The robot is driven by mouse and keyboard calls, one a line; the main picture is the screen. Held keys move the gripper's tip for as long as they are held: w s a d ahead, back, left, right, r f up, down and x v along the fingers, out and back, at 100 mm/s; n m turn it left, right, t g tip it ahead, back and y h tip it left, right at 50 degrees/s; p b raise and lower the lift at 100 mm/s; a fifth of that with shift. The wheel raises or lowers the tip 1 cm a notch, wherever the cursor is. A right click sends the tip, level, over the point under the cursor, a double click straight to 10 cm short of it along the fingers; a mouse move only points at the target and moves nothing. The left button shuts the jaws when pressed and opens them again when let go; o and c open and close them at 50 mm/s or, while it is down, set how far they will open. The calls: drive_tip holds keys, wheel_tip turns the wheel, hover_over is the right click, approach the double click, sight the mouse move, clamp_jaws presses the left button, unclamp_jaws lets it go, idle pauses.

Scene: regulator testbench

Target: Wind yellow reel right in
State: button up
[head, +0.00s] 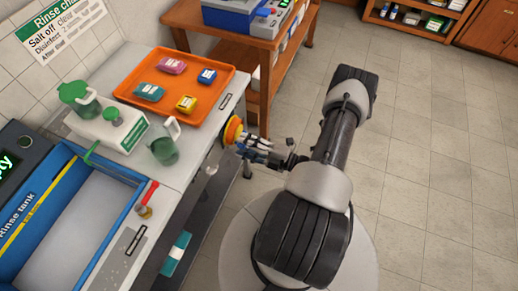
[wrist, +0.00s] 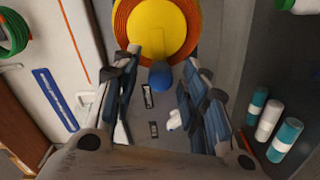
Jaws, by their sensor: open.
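The yellow reel (head: 232,128) is mounted on the bench's front side, with an orange ring around its yellow face. In the wrist view the reel (wrist: 163,28) is at the top centre, partly cut off by the frame edge. A blue knob (wrist: 161,74) sits at its near edge. My gripper (head: 247,146) is just in front of the reel. In the wrist view my gripper (wrist: 162,68) is open, its fingers on either side of the blue knob. No contact with the knob is visible. The reel's far side is hidden.
An orange tray (head: 210,107) with several small packs lies on the bench top above the reel. A green jug (head: 164,148) stands near the bench edge. Teal and white rolls (wrist: 268,120) are at the right in the wrist view. The tiled floor at the right is clear.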

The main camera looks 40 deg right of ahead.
drive_tip(key=v, duration=1.1)
drive_tip(key=w+a+r+n+g+y, duration=0.2)
drive_tip(key=a+r+n+g, duration=0.4)
drive_tip(key=r+n+g, duration=0.5)
drive_tip(key=w+a+r+n+g+y, duration=0.1)
drive_tip(key=w+a+r+n+g, duration=0.4)
drive_tip(key=r+n, duration=0.8)
drive_tip(key=s+a+r+n+t+h, duration=0.2)
drive_tip(key=s+a+r+n+h, duration=0.2)
drive_tip(key=n, duration=1)
drive_tip(key=s+a+r+n+t+h, duration=0.2)
drive_tip(key=s+a+r+n+h, duration=0.3)
drive_tip(key=n, duration=1)
wheel_tip(320, 180, up, 3)
drive_tip(key=shift+a+r+h, duration=0.1)
drive_tip(key=shift+a+h, duration=0.3)
drive_tip(key=shift+a, duration=0.8)
